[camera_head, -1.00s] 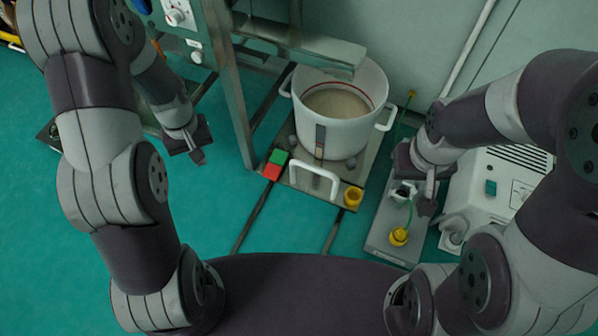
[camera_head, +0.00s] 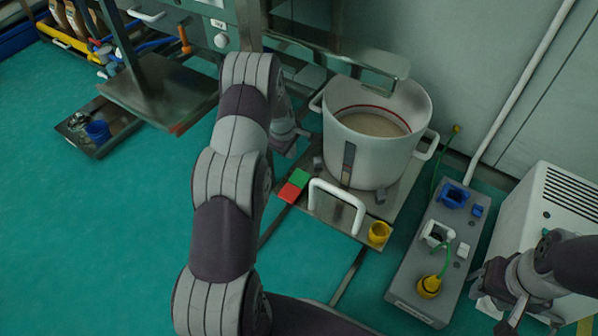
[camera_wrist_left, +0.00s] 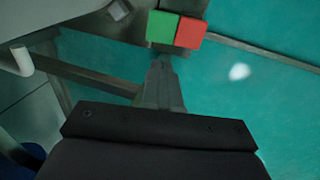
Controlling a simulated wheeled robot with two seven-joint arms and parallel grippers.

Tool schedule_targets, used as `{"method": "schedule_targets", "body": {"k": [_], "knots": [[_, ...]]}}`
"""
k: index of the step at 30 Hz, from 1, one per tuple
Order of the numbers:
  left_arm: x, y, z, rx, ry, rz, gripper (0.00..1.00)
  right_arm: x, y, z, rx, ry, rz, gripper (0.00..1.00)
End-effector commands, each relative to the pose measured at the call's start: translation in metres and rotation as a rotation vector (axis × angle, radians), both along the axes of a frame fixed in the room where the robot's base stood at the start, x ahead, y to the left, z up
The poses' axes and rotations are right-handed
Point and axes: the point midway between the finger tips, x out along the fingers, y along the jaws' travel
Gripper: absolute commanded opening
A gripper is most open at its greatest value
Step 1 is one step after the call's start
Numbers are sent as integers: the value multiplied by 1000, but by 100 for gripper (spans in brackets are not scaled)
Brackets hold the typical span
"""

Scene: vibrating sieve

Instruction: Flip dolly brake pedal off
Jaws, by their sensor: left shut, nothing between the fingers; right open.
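The brake pedal, a green half (camera_head: 299,178) and a red half (camera_head: 289,193), sits at the near left corner of the dolly (camera_head: 330,217). In the left wrist view the green half (camera_wrist_left: 162,27) and red half (camera_wrist_left: 190,33) lie just beyond my fingertips. My left gripper (camera_head: 298,134) is shut and empty, beside the dolly's left side; in its wrist view the shut fingers (camera_wrist_left: 161,65) point at the pedal, with no clear contact. My right gripper (camera_head: 511,314) is open and empty at the lower right, away from the dolly.
A white pot (camera_head: 373,140) of grainy material stands on the dolly, behind a white handle (camera_head: 338,203) and a yellow cup (camera_head: 379,232). A grey socket box (camera_head: 415,275) and a white machine (camera_head: 560,215) stand right. Metal frame posts are close to my left arm.

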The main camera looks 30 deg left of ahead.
Motion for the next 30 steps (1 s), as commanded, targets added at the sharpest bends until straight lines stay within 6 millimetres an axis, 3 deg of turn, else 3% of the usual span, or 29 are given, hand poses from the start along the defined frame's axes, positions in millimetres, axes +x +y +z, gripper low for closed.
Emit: {"method": "schedule_targets", "body": {"k": [5, 19, 24, 30], "knots": [[3, -1, -19, 0, 1, -2, 0, 0, 0, -14, 0, 0, 0, 43], [25, -2, -118, 1, 0, -3, 0, 0, 0, -84, 0, 0, 0, 43], [30, -2, -134, 1, 0, -3, 0, 0, 0, -99, 0, 0, 0, 43], [31, -3, -137, 1, 1, -4, 0, 0, 0, -101, 0, 0, 0, 43]]}}
